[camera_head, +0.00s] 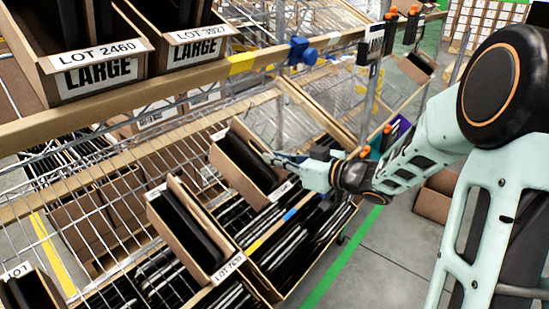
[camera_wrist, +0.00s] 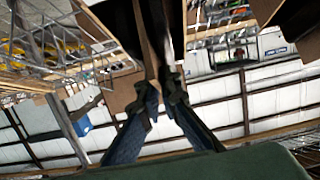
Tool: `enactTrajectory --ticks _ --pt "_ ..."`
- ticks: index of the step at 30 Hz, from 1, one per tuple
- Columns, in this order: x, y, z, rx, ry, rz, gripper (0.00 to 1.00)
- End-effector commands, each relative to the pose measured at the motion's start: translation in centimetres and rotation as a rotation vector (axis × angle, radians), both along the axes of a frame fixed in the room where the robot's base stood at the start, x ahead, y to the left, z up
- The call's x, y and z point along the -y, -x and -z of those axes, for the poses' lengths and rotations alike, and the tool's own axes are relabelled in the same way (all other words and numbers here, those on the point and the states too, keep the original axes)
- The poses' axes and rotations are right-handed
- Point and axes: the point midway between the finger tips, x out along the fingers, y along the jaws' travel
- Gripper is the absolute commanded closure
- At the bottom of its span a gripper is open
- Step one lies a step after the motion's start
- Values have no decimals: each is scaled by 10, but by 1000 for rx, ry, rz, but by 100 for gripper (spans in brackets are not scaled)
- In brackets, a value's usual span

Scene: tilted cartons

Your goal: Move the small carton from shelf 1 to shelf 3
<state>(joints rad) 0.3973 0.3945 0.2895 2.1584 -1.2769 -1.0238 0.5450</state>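A small open brown carton (camera_head: 224,164) with dark contents sits tilted at the middle of the head view, above the lower wire shelf. My gripper (camera_head: 272,158) is at its upper right wall. In the wrist view the fingers (camera_wrist: 162,90) are close together, with the thin brown carton wall (camera_wrist: 150,42) between them. The gripper looks shut on that wall. I cannot tell whether the carton still touches the shelf. Which shelf is numbered 1 or 3 does not show.
Another small carton (camera_head: 171,216) with dark contents stands left of the held one. Large cartons (camera_head: 97,76) labelled LARGE stand on the upper shelf, behind a tan rail (camera_head: 130,112). A blue clamp (camera_head: 302,52) is on the rail. Open floor (camera_head: 400,235) lies to the right.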

Motion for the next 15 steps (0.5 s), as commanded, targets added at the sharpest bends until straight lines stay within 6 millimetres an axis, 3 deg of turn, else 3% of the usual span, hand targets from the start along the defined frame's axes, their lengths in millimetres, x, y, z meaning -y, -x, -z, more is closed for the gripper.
enactTrajectory --ticks 4,6,10,15 --pt "-1 0 -2 4 -2 -1 100" --pt "0 0 -2 3 -1 -1 88" --pt "0 0 -1 2 -1 -1 75" --pt "0 0 0 1 1 0 75"
